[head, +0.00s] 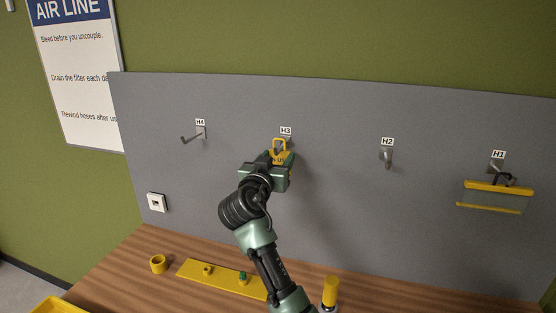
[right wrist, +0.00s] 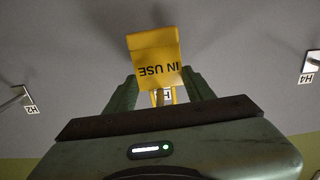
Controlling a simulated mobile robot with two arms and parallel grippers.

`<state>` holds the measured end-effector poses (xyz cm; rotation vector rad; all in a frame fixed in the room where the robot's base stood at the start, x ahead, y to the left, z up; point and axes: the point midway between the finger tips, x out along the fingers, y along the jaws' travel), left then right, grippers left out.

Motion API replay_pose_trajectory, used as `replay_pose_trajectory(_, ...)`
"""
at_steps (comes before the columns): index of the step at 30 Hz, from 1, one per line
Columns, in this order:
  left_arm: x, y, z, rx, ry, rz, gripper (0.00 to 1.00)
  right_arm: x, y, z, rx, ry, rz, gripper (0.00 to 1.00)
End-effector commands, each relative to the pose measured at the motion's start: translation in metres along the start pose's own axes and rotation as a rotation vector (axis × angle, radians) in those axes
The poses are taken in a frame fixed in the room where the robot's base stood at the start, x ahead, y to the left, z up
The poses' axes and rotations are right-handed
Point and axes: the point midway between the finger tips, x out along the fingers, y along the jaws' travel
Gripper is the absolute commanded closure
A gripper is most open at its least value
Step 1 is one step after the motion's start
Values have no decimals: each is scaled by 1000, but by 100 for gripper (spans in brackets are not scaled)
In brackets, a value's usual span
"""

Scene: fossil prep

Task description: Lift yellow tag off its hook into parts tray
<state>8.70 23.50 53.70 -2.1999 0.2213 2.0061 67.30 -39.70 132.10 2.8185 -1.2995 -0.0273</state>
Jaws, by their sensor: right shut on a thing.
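The yellow tag (head: 279,147) is at hook H3 on the grey panel (head: 340,200), its loop up by the H3 label. In the right wrist view the tag (right wrist: 154,54) shows the words "IN USE", upside down. My right gripper (head: 267,165) is shut on the tag, its green fingers on either side of it in the right wrist view (right wrist: 157,90). The hook itself is mostly hidden, so I cannot tell if the loop still bears on it. A yellow tray (head: 58,305) is cut off at the lower left; I cannot tell if it is the parts tray. My left gripper is not in view.
Hooks H4 (head: 194,137) and H2 (head: 387,156) are empty. A yellow-edged holder (head: 495,197) hangs at H1. On the wooden bench (head: 125,270) are a yellow ring (head: 158,264), a yellow strip (head: 225,278) with small pegs, and a yellow-topped cylinder (head: 330,291).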

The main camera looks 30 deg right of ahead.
Motion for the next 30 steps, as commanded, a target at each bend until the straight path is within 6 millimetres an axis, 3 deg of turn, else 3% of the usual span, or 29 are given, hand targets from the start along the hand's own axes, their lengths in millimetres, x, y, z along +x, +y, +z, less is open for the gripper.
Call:
replay_pose_trajectory(12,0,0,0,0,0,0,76,-3,0,-2,1,3,0,100)
replay_pose_trajectory(30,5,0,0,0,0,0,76,-33,0,-3,0,5,-1,100)
